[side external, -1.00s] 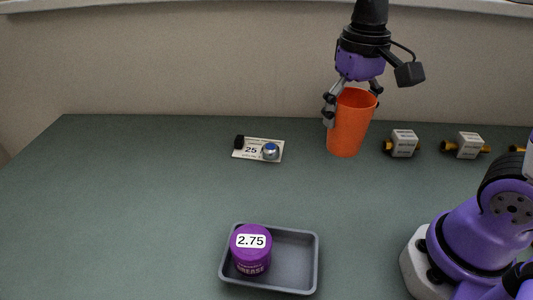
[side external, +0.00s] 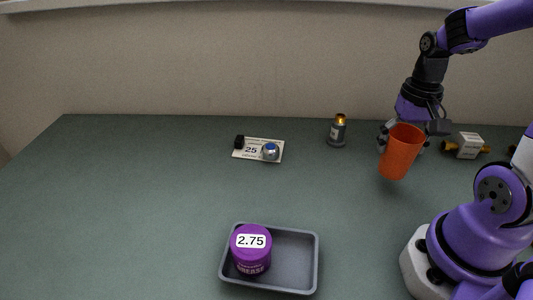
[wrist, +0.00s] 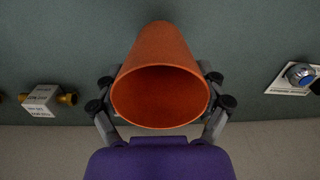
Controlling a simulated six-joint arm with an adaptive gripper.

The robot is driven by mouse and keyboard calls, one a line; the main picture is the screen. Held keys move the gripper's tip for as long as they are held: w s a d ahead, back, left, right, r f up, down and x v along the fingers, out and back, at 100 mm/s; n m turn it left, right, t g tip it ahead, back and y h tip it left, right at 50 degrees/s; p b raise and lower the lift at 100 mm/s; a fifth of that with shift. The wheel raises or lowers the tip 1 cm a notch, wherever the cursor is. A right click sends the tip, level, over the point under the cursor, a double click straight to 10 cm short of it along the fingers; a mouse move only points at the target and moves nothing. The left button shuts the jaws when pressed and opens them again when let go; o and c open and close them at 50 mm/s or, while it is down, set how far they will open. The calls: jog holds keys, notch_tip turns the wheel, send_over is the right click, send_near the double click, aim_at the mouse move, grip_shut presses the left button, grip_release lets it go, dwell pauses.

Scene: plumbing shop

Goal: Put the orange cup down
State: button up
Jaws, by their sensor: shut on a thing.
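The orange cup (side external: 400,155) is in my gripper (side external: 412,137), right of centre at the back of the table in the side view. The cup is close to upright, slightly tilted. It seems to hang above the table, though the gap below it is hard to judge. In the wrist view the cup (wrist: 160,85) fills the middle, its open mouth facing the camera, with a finger of my gripper (wrist: 160,92) pressed on each side. The inside of the cup looks empty.
A small grey fitting with a brass top (side external: 338,132) stands left of the cup. A white-labelled valve (side external: 467,146) lies to the right. A card marked 25 (side external: 250,150) lies further left. A grey tray (side external: 295,262) holds a purple grease jar (side external: 250,250). The table (side external: 130,210) is clear at left.

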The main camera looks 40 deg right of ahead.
aim_at(396, 158)
jog(key=shift+f, duration=1.8)
jog(key=shift+f, duration=0.1)
jog(key=o, duration=0.9)
notch_tip(396, 158, up, 12)
jog(key=f, duration=0.1)
jog(key=w+a+n+t, duration=0.1)
jog(key=a+n+t, duration=0.1)
jog(key=a+n, duration=0.1)
jog(key=a+r+n+t, duration=0.1)
jog(key=a+n, duration=0.2)
jog(key=a, duration=0.2)
jog(key=w+a+n+t, duration=0.1)
jog(key=a+n+t, duration=0.1)
jog(key=a+n, duration=0.1)
jog(key=shift+w+a+r+t, duration=0.3)
jog(key=shift+a, duration=0.25)
